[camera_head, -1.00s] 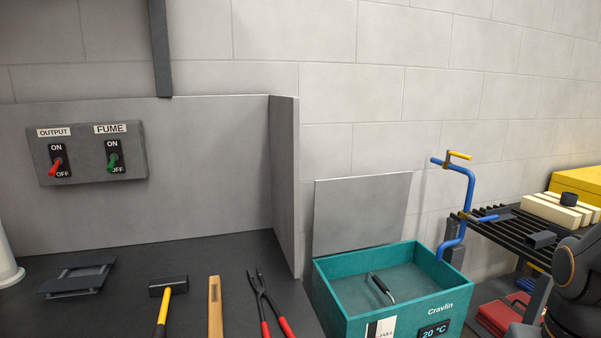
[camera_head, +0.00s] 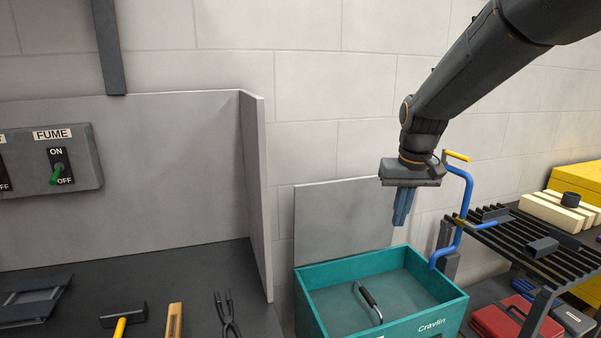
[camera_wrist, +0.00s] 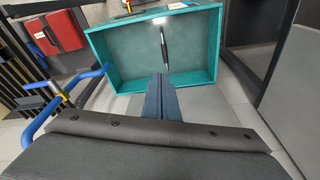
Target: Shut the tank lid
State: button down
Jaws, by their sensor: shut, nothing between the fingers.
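The teal tank (camera_head: 396,327), marked "Cravlin", stands open at the lower right in the head view; its rim also shows in the wrist view (camera_wrist: 100,60). The flat grey lid (camera_head: 335,225) stands raised, nearly upright, at the tank's back edge; part of it shows below the tank in the wrist view (camera_wrist: 205,105). A dark-gripped handle (camera_head: 368,297) shows inside the tank; what it is fixed to is unclear. My gripper (camera_head: 400,222) is shut and empty, pointing down above the tank's back, in front of the lid's right edge. Its blue-grey fingers show in the wrist view (camera_wrist: 160,78).
A blue pipe with a yellow lever (camera_head: 464,190) rises close right of the tank. A black slatted rack (camera_head: 520,240) stands further right. A grey partition (camera_head: 254,180) and dark bench (camera_head: 200,275) lie left. A red case (camera_head: 500,322) sits low right.

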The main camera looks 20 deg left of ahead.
jog(key=w+a+r+n+t+y+p, duration=0.1)
jog(key=w+a+r, duration=0.3)
jog(key=a, duration=0.4)
jog(key=w+a+r+n, duration=0.1)
jog(key=w+a+r, duration=0.2)
jog(key=a, duration=0.4)
jog(key=n+y+p, duration=0.1)
jog(key=n+p, duration=0.1)
send_near(297, 171)
jog(key=s, duration=0.3)
jog(key=x, duration=0.2)
jog(key=p+x, duration=0.1)
jog(key=x, duration=0.2)
jog(key=p+x, duration=0.1)
jog(key=x, duration=0.2)
jog(key=shift+w+d+f, duration=0.2)
jog(key=shift+d+f, duration=0.1)
jog(key=shift+s+d+r+p, duration=0.1)
jog(key=shift+s+d+p, duration=0.4)
jog(key=shift+s, duration=0.1)
jog(key=shift+s+d+p, duration=0.45)
jog(key=shift+s+d, duration=0.25)
jog(key=shift+s, duration=0.25)
jog(key=shift+d+f, duration=0.1)
jog(key=shift+f, duration=0.15)
